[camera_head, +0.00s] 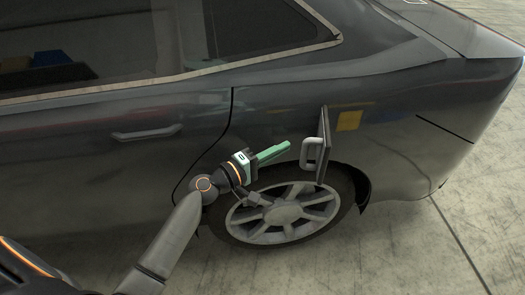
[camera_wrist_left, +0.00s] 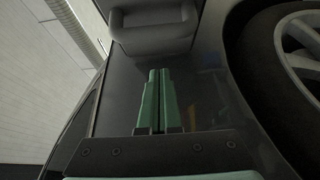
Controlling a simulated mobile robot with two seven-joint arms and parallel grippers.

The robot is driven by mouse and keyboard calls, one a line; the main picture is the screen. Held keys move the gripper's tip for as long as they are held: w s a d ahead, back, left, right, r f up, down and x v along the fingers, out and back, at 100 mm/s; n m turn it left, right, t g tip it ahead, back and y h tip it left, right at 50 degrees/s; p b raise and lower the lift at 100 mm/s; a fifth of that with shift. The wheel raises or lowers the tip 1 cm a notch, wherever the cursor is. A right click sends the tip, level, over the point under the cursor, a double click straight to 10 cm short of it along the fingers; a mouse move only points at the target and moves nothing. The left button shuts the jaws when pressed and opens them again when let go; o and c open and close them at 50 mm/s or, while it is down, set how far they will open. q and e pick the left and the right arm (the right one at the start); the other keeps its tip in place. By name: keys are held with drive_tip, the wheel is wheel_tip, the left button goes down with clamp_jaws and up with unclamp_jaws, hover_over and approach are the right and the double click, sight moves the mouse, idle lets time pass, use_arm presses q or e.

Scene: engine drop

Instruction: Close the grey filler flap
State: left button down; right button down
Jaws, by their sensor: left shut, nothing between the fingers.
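The grey filler flap (camera_head: 323,143) stands open, sticking out from the side of the dark car above the rear wheel. A light grey loop handle (camera_head: 312,153) is on its left face. The handle also shows at the top of the left wrist view (camera_wrist_left: 150,30), ahead of the fingertips. My left gripper (camera_head: 288,146) has green fingers and is just left of the handle, with a small gap showing between them. In the left wrist view its fingers (camera_wrist_left: 158,72) are together with nothing between them. My right gripper is not in view.
The rear wheel (camera_head: 284,213) is below the gripper. A door handle (camera_head: 147,133) is to the left. Open floor (camera_head: 440,250) lies at the lower right.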

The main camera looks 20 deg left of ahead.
use_arm(q)
drive_tip(key=shift+s+d, duration=0.25)
drive_tip(key=shift+d, duration=0.4)
drive_tip(key=shift+s+d, duration=0.2)
drive_tip(key=shift+d, duration=0.45)
